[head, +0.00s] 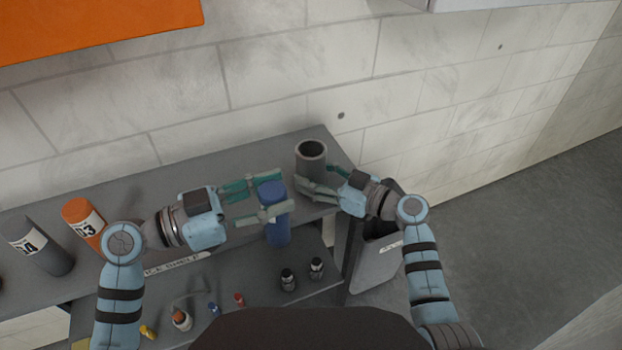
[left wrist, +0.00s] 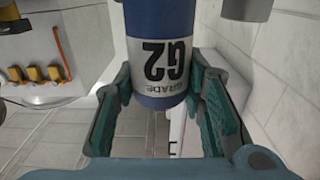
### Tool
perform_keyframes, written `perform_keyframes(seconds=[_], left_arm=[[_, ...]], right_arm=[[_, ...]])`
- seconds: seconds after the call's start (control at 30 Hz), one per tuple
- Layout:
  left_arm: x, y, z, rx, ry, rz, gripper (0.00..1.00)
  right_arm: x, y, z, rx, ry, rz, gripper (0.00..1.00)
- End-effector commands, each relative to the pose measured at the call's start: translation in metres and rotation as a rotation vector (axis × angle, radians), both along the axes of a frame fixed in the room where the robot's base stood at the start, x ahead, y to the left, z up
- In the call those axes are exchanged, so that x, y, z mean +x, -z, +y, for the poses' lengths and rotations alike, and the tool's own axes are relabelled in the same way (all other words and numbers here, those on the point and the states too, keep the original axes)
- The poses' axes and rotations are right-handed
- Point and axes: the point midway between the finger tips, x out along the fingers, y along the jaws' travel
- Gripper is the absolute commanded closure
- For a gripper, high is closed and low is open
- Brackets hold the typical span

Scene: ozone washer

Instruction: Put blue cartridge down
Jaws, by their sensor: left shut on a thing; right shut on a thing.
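The blue cartridge (head: 277,232) is upright in my left gripper (head: 274,193), near the front edge of the grey shelf. In the left wrist view the blue cartridge (left wrist: 160,22) shows a white label reading "GRADE G2", upside down, between the green-padded fingers of the left gripper (left wrist: 160,95). I cannot tell whether its lower end touches anything. My right gripper (head: 317,181) is shut on a hollow dark grey cylinder (head: 311,158), open at the top, at the shelf's right end. The cylinder's lower part is partly hidden by the fingers.
The grey shelf (head: 235,165) has bare room behind my left gripper. An orange cartridge (head: 80,215) and a grey cartridge (head: 38,245) stand at the left. Small bottles (head: 288,279) and other small items sit on the lower shelf. A grey bin (head: 376,262) stands at the right.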

Motion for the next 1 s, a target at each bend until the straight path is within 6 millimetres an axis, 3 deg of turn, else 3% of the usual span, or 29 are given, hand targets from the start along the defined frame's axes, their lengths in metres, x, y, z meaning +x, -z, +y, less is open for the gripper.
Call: perform_keyframes(seconds=[0.17,0.4,0.5,0.6,0.67,0.73,1.0], left_arm=[[0.055,-0.036,-0.007,-0.004,-0.070,-0.007,1.00],[0.130,-0.120,-0.036,-0.005,-0.139,-0.006,1.00],[0.147,-0.153,-0.051,-0.003,-0.148,-0.003,1.00],[0.155,-0.170,-0.060,-0.001,-0.153,-0.001,1.00],[0.157,-0.167,-0.063,-0.001,-0.153,0.002,1.00],[0.157,-0.152,-0.063,0.001,-0.154,0.006,1.00],[0.157,-0.061,-0.063,-0.001,-0.154,0.005,1.00]], right_arm=[[0.000,0.001,0.000,-0.001,0.000,0.001,0.62],[0.000,0.001,0.000,-0.001,0.000,0.001,0.62],[0.000,0.001,0.000,-0.002,0.000,0.001,0.62],[0.000,0.001,0.000,-0.002,0.000,0.001,0.62],[0.000,0.001,0.000,-0.002,0.000,0.001,0.62],[0.000,0.001,0.000,-0.002,0.000,0.001,0.62],[0.000,0.001,0.000,-0.002,0.000,0.001,0.62]])
